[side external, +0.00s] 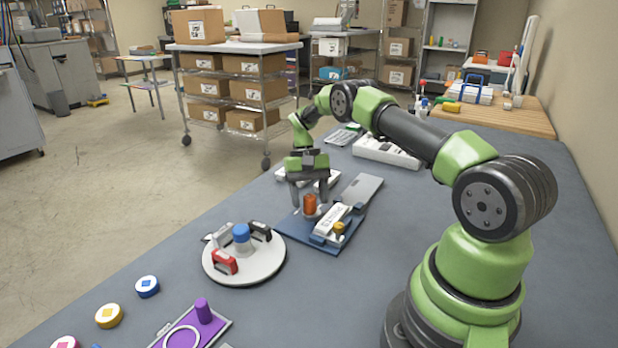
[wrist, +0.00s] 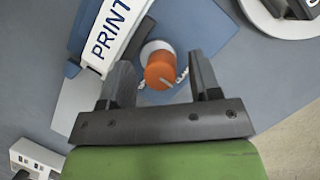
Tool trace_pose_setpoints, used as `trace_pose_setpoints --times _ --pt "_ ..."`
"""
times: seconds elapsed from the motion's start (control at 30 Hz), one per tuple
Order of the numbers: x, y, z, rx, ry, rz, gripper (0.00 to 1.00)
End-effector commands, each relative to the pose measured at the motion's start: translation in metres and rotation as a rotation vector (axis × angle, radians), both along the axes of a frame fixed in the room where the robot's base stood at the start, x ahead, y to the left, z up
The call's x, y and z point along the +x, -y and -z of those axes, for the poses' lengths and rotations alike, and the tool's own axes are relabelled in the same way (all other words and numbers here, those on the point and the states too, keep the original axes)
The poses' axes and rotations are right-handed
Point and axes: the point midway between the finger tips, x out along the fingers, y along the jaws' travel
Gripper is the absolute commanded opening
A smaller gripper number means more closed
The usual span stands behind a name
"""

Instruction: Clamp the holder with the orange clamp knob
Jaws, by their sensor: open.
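The orange clamp knob (side external: 310,204) stands upright on a blue base plate (side external: 303,236). Beside it on the plate is a white holder (side external: 331,224) with a dark-lettered label. In the wrist view the holder (wrist: 120,28) reads "PRINT" and lies left of the orange knob (wrist: 160,71). My gripper (side external: 310,198) is above the plate, pointing down, with its fingers either side of the knob. In the wrist view my gripper (wrist: 160,62) is open, with visible gaps between both fingers and the knob. Whether the holder is clamped cannot be told.
A grey slab (side external: 362,190) lies behind the plate. A round white tray (side external: 226,273) with small tools is at front left. A purple fixture (side external: 222,330) and colored discs are nearer. Grey table is bare between them.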

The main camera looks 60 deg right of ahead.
Motion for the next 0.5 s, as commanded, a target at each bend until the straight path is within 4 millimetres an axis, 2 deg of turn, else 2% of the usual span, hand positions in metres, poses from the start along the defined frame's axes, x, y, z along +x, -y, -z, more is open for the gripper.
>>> trace_pose_setpoints --times 0.27,0.5 --pt "0.012 0.012 -0.038 -0.005 0.006 0.002 0.57" --pt "0.012 0.012 -0.09 -0.004 0.006 0.003 0.57"
